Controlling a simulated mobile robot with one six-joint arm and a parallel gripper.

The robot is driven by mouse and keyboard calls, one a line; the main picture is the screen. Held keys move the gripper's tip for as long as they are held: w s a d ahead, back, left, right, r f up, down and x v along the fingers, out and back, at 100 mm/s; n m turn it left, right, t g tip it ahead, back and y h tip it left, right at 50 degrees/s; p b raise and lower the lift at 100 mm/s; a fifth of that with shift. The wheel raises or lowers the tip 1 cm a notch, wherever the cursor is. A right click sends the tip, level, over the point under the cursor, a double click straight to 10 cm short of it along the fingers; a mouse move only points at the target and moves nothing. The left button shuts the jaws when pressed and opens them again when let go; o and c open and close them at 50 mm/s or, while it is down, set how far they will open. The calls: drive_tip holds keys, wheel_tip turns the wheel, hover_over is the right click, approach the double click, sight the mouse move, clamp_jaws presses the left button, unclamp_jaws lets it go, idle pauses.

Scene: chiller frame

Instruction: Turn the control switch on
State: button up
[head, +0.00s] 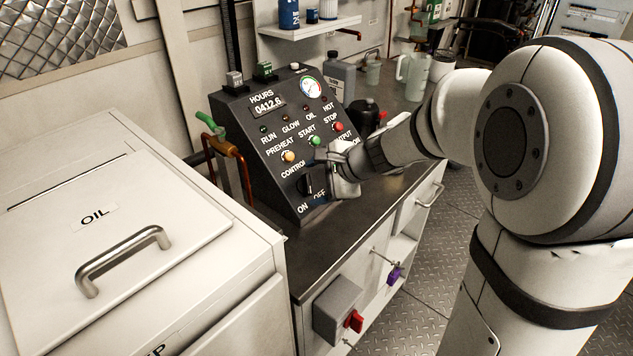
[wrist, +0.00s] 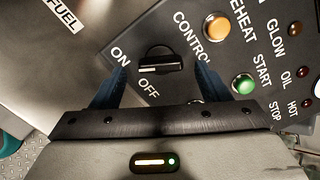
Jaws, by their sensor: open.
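The control switch (head: 307,185) is a black rotary knob low on the sloped dark control panel (head: 262,150), partly hidden by my gripper in the head view. In the wrist view the knob (wrist: 160,62) shows clearly, with a white mark on its left end. The ON label (wrist: 120,56) is to its upper left and the OFF label (wrist: 148,88) just below it. My gripper (head: 322,172) is in front of the panel. In the wrist view its two dark blue fingers (wrist: 161,72) are apart, one on each side of the knob. I cannot tell whether they touch it.
An orange preheat button (head: 288,156), green start button (head: 315,141) and red stop button (head: 338,127) sit above the switch. A grey box with a red switch (head: 354,321) is on the bench front. A white oil cabinet (head: 130,215) stands at left.

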drive_tip(key=v, duration=0.5)
drive_tip(key=shift+s+d+r, duration=0.25)
drive_tip(key=shift+p, duration=0.3)
drive_tip(key=s+d+r+n+g+h+p, duration=0.1)
drive_tip(key=s+d+n+h+p, duration=0.1)
drive_tip(key=s+n, duration=0.5)
drive_tip(key=s+d+r+n+g+h+p, duration=0.1)
drive_tip(key=s+d+n+h, duration=0.4)
drive_tip(key=s, duration=0.8)
drive_tip(key=d+n+g+p, duration=0.1)
drive_tip(key=n+p, duration=0.1)
drive_tip(key=shift+n, duration=0.4)
drive_tip(key=shift+d, duration=0.1)
